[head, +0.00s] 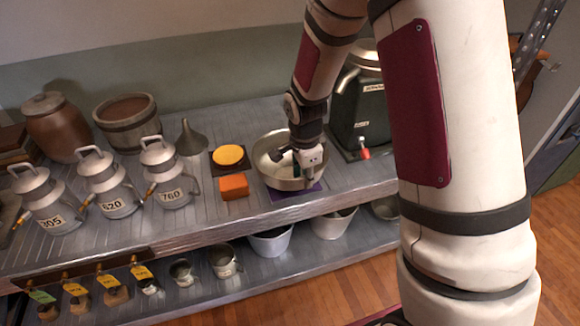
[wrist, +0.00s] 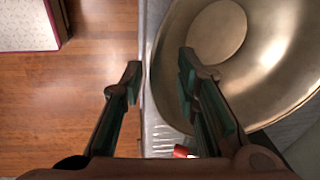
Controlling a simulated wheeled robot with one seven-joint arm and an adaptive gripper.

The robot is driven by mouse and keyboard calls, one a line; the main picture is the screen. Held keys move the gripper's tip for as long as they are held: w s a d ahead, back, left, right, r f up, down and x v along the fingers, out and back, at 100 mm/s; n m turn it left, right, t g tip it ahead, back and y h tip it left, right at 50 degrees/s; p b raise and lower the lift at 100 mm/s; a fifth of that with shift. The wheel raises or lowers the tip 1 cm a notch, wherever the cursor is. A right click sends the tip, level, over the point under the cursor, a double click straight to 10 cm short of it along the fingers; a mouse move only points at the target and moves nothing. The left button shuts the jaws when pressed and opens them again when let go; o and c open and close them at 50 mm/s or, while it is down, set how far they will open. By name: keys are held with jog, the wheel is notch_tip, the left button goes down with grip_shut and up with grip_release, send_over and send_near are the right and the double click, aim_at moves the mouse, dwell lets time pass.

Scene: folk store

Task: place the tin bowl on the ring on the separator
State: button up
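The tin bowl (head: 266,172) is a wide, shiny metal basin on the counter, over a purple mat (head: 302,193). It fills the right of the wrist view (wrist: 265,65). My gripper (head: 293,157) is at the bowl in the head view. In the wrist view its fingers (wrist: 160,80) are spread apart, the right one over the bowl and the left one outside its rim. I cannot tell whether either touches it. The dark green separator (head: 346,116) stands behind and right of the bowl, partly hidden by my arm. I cannot make out its ring.
An orange box (head: 234,187) and a yellow round piece (head: 229,155) on a dark base sit left of the bowl. A funnel (head: 190,139) and numbered milk cans (head: 168,180) stand farther left. Buckets (head: 271,243) are on the lower shelf.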

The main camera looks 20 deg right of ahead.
jog(key=f, duration=0.3)
jog(key=shift+w+f, duration=0.1)
jog(key=shift+w, duration=0.15)
grip_shut()
